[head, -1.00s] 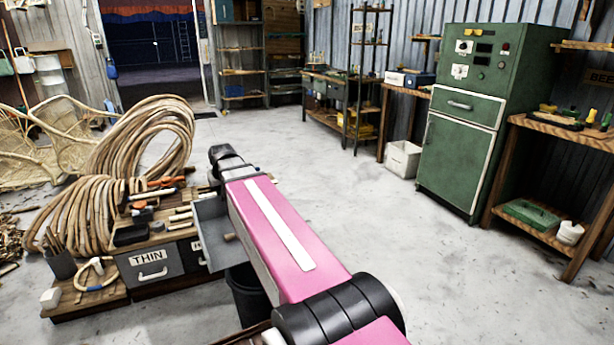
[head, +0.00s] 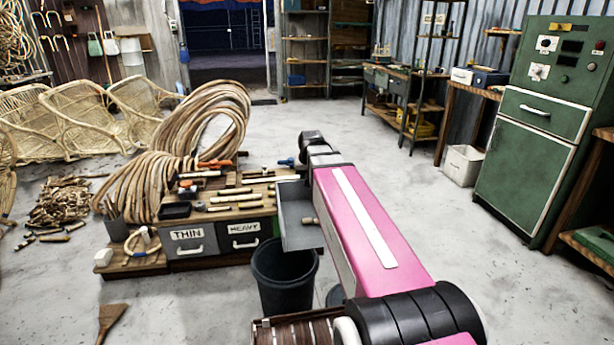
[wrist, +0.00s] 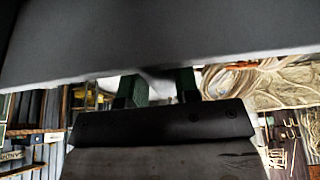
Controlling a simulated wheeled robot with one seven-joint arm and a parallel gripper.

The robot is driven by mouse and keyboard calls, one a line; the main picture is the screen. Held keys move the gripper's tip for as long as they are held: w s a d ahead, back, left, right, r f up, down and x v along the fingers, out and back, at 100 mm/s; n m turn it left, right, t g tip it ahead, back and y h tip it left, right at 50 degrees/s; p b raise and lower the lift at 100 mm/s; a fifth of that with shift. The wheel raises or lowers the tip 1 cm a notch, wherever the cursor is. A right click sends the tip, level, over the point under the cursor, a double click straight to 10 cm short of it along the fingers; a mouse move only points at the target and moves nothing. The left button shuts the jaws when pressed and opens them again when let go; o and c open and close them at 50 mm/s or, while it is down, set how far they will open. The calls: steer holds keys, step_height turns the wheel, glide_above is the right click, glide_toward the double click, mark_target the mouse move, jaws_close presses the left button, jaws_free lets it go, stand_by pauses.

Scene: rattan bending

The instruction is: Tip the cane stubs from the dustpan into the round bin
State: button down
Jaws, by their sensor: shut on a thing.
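The dustpan (head: 292,206) is a grey tray seen just left of my pink arm in the head view. It is held up in the air, near the bench's right end. At least one cane stub (head: 309,221) shows at it; my arm hides the rest. The round bin (head: 285,290) is dark and stands on the floor, below the dustpan in the picture. My gripper (wrist: 158,84) is shut on the dustpan, whose broad dark surface (wrist: 150,45) fills the top of the wrist view. The grip itself is partly hidden.
A low bench with THIN and HEAVY drawers (head: 195,240), tools and coiled cane (head: 195,125) stands left of the bin. A slatted wooden item (head: 295,330) lies in front of the bin. A stub pile (head: 65,200) lies far left.

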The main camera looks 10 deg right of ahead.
steer(key=s+d+f+m+g+h, duration=0.1)
steer(key=s+d+f+m+g, duration=0.2)
steer(key=s+d+f+m, duration=0.8)
steer(key=s+d+f+m+g+h, duration=0.1)
steer(key=s+d+f+m+g, duration=0.2)
steer(key=s+d+f+m, duration=0.55)
steer(key=shift+w+a+r+m+g+h, duration=0.75)
steer(key=shift+w+a+r+h, duration=0.3)
steer(key=shift+a+r+h, duration=0.75)
steer(key=shift+w+a+r+m+g+h, duration=0.75)
steer(key=shift+w+a+r+h, duration=0.4)
steer(key=shift+a+r, duration=1.2)
steer(key=shift+w+a+r+m+g+h, duration=0.8)
steer(key=shift+a+r+h, duration=0.7)
steer(key=shift+a, duration=1.1)
steer(key=shift+w, duration=0.1)
